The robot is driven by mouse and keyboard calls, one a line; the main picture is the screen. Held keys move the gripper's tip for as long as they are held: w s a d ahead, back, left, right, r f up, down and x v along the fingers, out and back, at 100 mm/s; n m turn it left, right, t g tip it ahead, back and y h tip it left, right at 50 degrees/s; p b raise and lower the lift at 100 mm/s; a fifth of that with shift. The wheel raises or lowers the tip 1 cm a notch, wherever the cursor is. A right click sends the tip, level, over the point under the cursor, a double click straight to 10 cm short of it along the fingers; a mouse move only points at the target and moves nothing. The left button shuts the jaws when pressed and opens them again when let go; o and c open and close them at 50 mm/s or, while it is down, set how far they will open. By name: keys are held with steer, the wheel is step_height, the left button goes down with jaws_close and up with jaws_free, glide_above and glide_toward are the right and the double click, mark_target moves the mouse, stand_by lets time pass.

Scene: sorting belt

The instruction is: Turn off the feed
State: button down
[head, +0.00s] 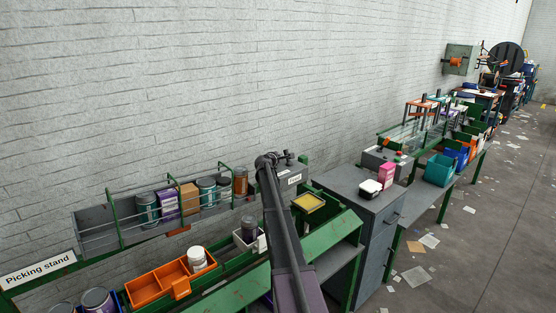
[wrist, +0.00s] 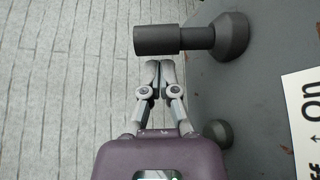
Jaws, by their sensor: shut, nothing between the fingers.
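A grey switch box (head: 292,178) with a small white label stands behind the picking stand in the head view. Its grey panel (wrist: 255,95) fills the right of the wrist view. A dark lever with a thick cylindrical handle (wrist: 157,40) sticks out of the panel to the left. A white plate (wrist: 305,110) beside it reads "ON" with an arrow, and its other word is cut off. My gripper (wrist: 158,66) is shut and empty. Its fingertips are just below the handle in the wrist view; whether they touch it is unclear. In the head view the gripper is small beside the box.
A dark round knob (wrist: 218,133) sits on the panel below the lever. A picking stand with an orange tray (head: 150,288) and a shelf (head: 95,238) of cans and boxes is at left. A grey cabinet (head: 370,225) is right of my arm. Open floor (head: 470,260) lies farther right.

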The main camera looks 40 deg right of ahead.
steer(key=shift+w+d+f, duration=0.15)
steer(key=shift+w+d, duration=0.2)
steer(key=shift+d, duration=0.2)
steer(key=shift+d, duration=0.1)
steer(key=shift+s+d, duration=0.1)
steer(key=shift+s, duration=0.15)
